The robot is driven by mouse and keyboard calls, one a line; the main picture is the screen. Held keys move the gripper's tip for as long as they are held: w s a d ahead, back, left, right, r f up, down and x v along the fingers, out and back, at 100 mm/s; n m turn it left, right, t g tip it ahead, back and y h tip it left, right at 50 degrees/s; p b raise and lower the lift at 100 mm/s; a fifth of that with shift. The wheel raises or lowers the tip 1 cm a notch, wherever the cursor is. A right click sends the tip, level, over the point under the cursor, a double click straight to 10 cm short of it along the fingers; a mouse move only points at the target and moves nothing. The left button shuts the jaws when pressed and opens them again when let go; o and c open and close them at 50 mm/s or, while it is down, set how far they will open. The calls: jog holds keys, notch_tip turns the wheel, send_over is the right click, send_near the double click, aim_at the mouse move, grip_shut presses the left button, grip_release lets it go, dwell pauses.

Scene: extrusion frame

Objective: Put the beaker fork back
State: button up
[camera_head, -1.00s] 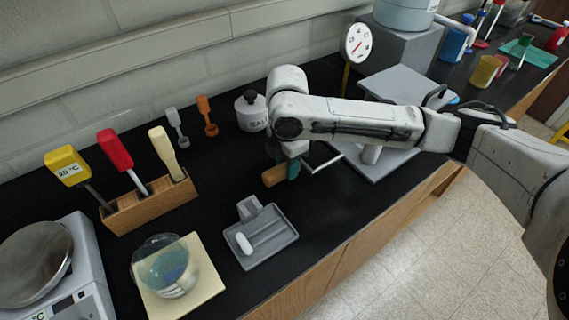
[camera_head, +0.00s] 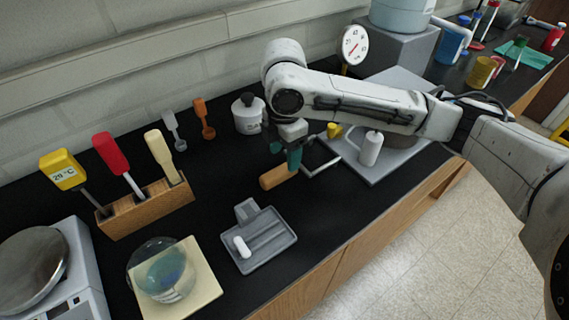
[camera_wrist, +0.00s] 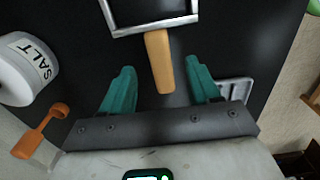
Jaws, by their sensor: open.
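The beaker fork lies on the black bench. Its wooden handle (camera_head: 279,177) points left toward the front, and its bent metal frame extends to the right. In the wrist view the wooden handle (camera_wrist: 159,62) points down between my fingers, with the square metal frame at the top. My gripper (camera_wrist: 160,68) is open, its green fingers apart on either side of the handle with a gap at both sides. In the head view my gripper (camera_head: 293,159) is over the handle near the frame; the arm hides part of the surroundings.
A grey tray (camera_head: 258,257) with a white capsule lies in front. A wooden block (camera_head: 147,208) holds several tools at left. A grey stand plate (camera_head: 405,165) with a white cylinder (camera_head: 370,149) is right.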

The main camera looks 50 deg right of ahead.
notch_tip(320, 180, up, 7)
dwell(0.3)
jog(key=shift+f, duration=0.1)
dwell(0.4)
